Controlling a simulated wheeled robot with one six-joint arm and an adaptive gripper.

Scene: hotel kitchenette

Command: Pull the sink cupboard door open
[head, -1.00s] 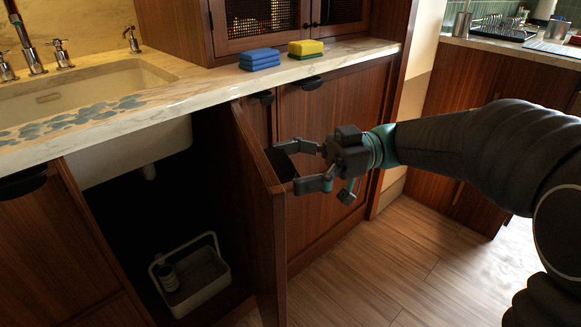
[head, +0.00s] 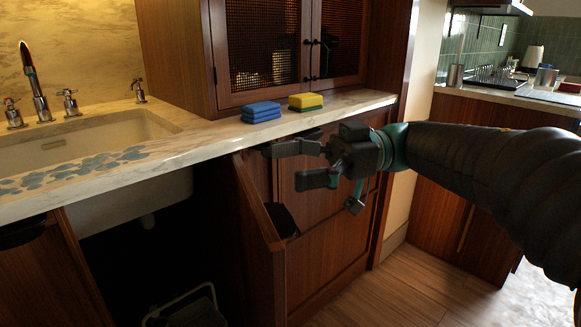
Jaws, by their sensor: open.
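The sink cupboard door (head: 252,240) is brown wood and stands swung wide open, its edge towards me. The dark opening (head: 130,255) under the sink shows to its left. A dark cup-shaped handle (head: 281,219) shows on the door's outer side, near its upper part. My gripper (head: 290,164) is open and empty, with its two fingers pointing left. It is above the handle and in front of the neighbouring cabinet front, apart from the handle. Whether a finger touches the door's top edge I cannot tell.
The marble counter (head: 205,143) runs above, with the sink (head: 80,140) at left. Open wooden floor (head: 400,290) lies at lower right.

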